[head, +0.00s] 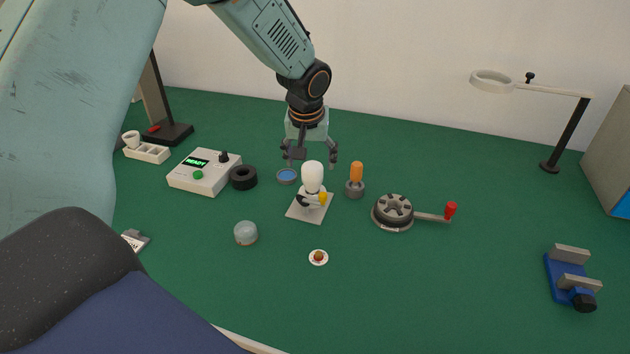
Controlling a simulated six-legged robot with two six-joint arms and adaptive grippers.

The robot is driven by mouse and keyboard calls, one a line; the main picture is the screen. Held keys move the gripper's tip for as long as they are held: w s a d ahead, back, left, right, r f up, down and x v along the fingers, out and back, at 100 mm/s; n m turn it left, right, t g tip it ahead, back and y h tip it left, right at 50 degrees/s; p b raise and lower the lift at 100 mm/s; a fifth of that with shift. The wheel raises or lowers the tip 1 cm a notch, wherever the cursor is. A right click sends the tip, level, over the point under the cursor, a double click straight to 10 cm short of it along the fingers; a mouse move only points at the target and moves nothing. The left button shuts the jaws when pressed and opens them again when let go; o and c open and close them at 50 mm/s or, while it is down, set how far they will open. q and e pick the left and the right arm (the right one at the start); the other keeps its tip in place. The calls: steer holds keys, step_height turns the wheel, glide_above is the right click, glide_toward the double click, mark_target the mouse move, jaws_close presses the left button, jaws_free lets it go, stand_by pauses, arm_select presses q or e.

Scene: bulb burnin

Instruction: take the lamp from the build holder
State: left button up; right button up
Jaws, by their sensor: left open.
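The lamp (312,177) has a white rounded bulb and stands upright in the build holder, a white square plate (300,213) with a dark and white clamp and a yellow knob (323,198). My left gripper (309,165) points down with its two dark fingers spread. It is just behind and above the lamp in the picture. It looks empty, and I cannot tell the exact gap to the bulb. The foot of the lamp is hidden in the clamp. My right gripper does not show.
A screwdriver with an orange handle (356,173) stands close right of the holder. A blue-topped round tin (287,176) and a black ring (243,177) are left. A crank device (393,211) is right. A glass jar (246,233) and small dish (318,257) lie in front.

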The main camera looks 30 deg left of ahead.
mark_target(311, 168)
arm_select(q)
steer(key=shift+f, duration=0.55)
steer(key=x, duration=0.5)
steer(key=shift+w+b, duration=0.1)
steer(key=shift+b, duration=0.2)
steer(key=shift+w+d+f, duration=0.15)
steer(key=shift+f, duration=0.15)
steer(key=shift+c, duration=0.4)
steer(key=shift+a, duration=0.25)
steer(key=shift+c, duration=0.7)
steer(key=shift+d, duration=0.2)
steer(key=c, duration=0.4)
steer(key=shift+a, duration=0.1)
steer(key=c, duration=0.6)
step_height(311, 168, up, 10)
steer(key=shift+f+p, duration=0.2)
steer(key=shift+p, duration=0.35)
steer(key=shift+r+p, duration=0.35)
steer(key=shift+r, duration=0.15)
step_height(311, 168, up, 4)
steer(key=p, duration=0.4)
